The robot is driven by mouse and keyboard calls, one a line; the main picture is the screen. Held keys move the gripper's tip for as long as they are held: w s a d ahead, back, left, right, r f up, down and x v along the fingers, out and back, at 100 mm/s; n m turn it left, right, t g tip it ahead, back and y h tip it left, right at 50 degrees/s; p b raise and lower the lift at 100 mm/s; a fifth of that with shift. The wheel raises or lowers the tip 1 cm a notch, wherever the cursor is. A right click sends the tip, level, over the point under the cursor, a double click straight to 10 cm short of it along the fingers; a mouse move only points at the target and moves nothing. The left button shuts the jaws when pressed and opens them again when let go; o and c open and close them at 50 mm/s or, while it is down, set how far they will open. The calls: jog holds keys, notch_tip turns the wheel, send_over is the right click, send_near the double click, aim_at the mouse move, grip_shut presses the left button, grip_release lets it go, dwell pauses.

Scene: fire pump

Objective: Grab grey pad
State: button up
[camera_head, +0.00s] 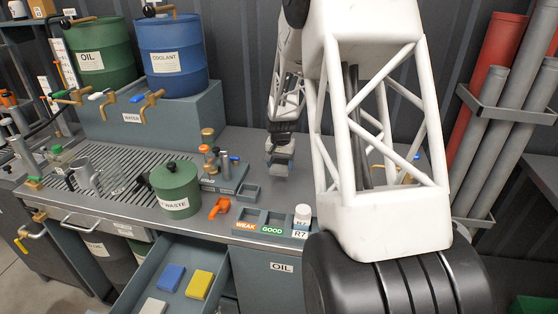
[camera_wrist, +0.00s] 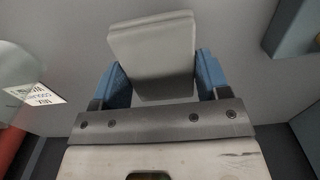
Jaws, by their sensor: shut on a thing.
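In the wrist view a grey pad (camera_wrist: 152,50) is held between the two blue fingers of my gripper (camera_wrist: 160,82). The fingers touch its left and right sides, and its far end sticks out beyond them. In the head view my gripper (camera_head: 280,160) is above the bench, right of the small grey trays, with the pad hard to make out there. Another pale grey pad (camera_head: 153,306) lies in the open drawer (camera_head: 190,255), near a blue pad (camera_head: 172,277) and a yellow pad (camera_head: 199,284).
A green waste can (camera_head: 176,190) and an orange object (camera_head: 219,207) stand left of the gripper. A labelled tray (camera_head: 262,218) and a white bottle (camera_head: 302,214) are at the bench's front edge. Green (camera_head: 100,55) and blue (camera_head: 171,58) drums stand behind.

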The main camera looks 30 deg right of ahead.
jog(key=s+a, duration=0.1)
jog(key=s, duration=0.2)
jog(key=s+a, duration=0.2)
jog(key=s, duration=0.2)
jog(key=s+a+r, duration=0.1)
jog(key=s, duration=0.2)
jog(key=shift+s+a, duration=0.25)
jog(key=shift+a, duration=0.15)
